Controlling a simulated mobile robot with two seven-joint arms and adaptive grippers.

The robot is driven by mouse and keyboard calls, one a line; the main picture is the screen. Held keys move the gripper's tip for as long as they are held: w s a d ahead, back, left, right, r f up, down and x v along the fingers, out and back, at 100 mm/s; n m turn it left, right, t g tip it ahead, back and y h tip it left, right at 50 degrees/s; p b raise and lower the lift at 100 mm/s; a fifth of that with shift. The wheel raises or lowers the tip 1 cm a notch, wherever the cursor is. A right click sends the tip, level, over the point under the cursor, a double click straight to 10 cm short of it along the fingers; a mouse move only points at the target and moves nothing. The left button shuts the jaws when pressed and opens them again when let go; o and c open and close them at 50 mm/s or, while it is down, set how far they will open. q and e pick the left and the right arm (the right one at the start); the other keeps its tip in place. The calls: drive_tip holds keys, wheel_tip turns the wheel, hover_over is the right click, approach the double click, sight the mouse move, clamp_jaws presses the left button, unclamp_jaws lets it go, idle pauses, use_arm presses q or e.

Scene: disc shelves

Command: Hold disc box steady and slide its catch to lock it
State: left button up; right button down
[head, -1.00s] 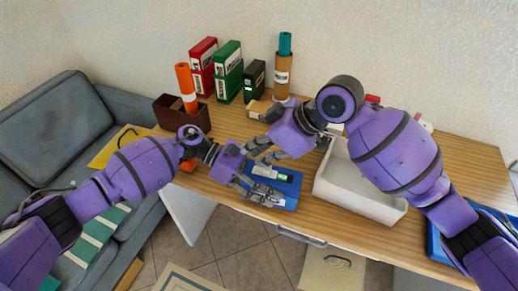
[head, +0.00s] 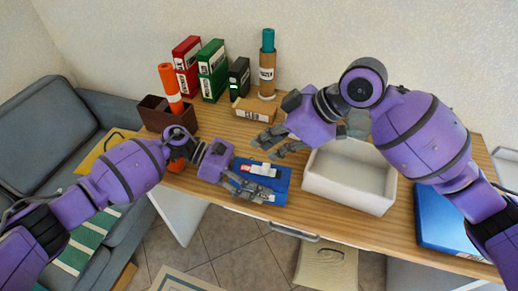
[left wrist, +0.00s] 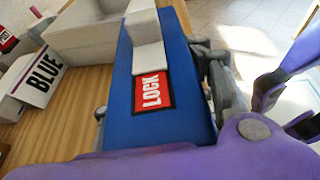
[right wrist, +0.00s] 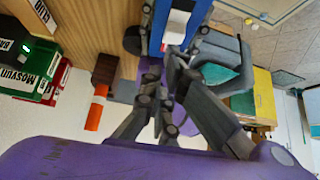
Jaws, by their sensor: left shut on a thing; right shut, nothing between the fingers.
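The blue disc box (head: 275,199) lies on the desk near its front edge. My left gripper (head: 252,188) is shut on it from the left; the left wrist view shows the box (left wrist: 150,128) between the fingers. A white catch (left wrist: 146,35) stands on its top, beside a red LOCK label (left wrist: 152,92) that is uncovered. The catch also shows in the right wrist view (right wrist: 177,28). My right gripper (head: 272,148) is shut and empty, just behind and above the box, apart from the catch in the head view.
A white tray (head: 312,184) stands right of the box. A small labelled carton (head: 254,111), a brown tube (head: 267,82) and upright red, green and black boxes stand behind. A brown holder (head: 155,120) with an orange roll is at the left. A blue object (head: 440,222) lies at the right.

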use_arm(q)
drive_tip(key=shift+s+d, duration=0.1)
use_arm(e)
drive_tip(key=w+v, duration=0.1)
drive_tip(key=v, duration=0.5)
drive_tip(key=shift+s, duration=0.5)
drive_tip(key=shift+a, duration=0.1)
use_arm(q)
drive_tip(key=o, duration=1.4)
